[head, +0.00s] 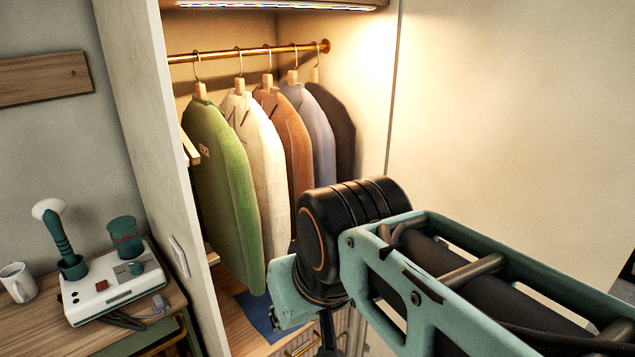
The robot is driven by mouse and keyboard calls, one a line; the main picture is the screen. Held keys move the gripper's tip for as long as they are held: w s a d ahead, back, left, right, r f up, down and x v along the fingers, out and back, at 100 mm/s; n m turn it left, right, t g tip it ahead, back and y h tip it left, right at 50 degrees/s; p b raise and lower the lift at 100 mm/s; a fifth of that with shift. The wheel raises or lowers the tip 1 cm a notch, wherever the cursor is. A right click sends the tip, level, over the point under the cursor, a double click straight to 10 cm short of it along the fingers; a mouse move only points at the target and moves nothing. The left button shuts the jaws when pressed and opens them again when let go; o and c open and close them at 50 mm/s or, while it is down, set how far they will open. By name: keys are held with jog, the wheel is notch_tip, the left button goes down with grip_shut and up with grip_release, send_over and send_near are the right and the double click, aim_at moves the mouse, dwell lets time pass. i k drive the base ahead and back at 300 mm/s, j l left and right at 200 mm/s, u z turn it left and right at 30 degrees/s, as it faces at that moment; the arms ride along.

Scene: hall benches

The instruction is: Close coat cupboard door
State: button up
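The coat cupboard (135,120) stands open, with its lit inside showing. A large pale panel (510,100) fills the right side beyond a thin dark vertical gap; it looks like the cupboard door swung open. Its far edge is hard to make out and no handle shows on it. My arm reaches in from the lower right, in front of the panel and the cupboard opening. A dark part under the wrist at the bottom edge may belong to my gripper (328,338); its fingers do not show, and I cannot tell whether it touches anything.
Several coats, including a green one (222,190), hang from a brass rail (225,53). A drawer with a brass handle (302,345) is low inside. At left, a bench (60,338) carries a white device (112,285) and a mug (18,282).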

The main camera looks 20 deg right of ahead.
aim_at(513, 123)
jog(key=k+l+u, duration=0.1)
jog(key=k+l, duration=0.15)
jog(key=l, duration=0.2)
jog(key=k+l+u, duration=0.1)
jog(key=k+l, duration=0.2)
jog(key=l, duration=0.15)
jog(key=k+l+u, duration=0.1)
jog(key=k+l, duration=0.2)
jog(key=k+l+u, duration=0.2)
jog(key=l, duration=0.3)
jog(key=k+l+u, duration=0.15)
jog(key=k+l, duration=0.15)
jog(key=l, duration=0.2)
jog(key=k+l+u, duration=0.2)
jog(key=l, duration=0.25)
jog(key=k+l+u, duration=0.1)
jog(key=l, duration=0.25)
jog(key=k+l+u, duration=0.1)
jog(key=l, duration=0.3)
jog(key=l+u, duration=0.1)
jog(key=l, duration=0.3)
jog(key=k+l+u, duration=0.1)
jog(key=l, duration=0.25)
jog(key=l+u, duration=0.2)
jog(key=l, duration=0.55)
jog(key=i+l, duration=0.15)
jog(key=l, duration=0.25)
jog(key=i+l+u, duration=0.1)
jog(key=l, duration=0.25)
jog(key=i, duration=0.05)
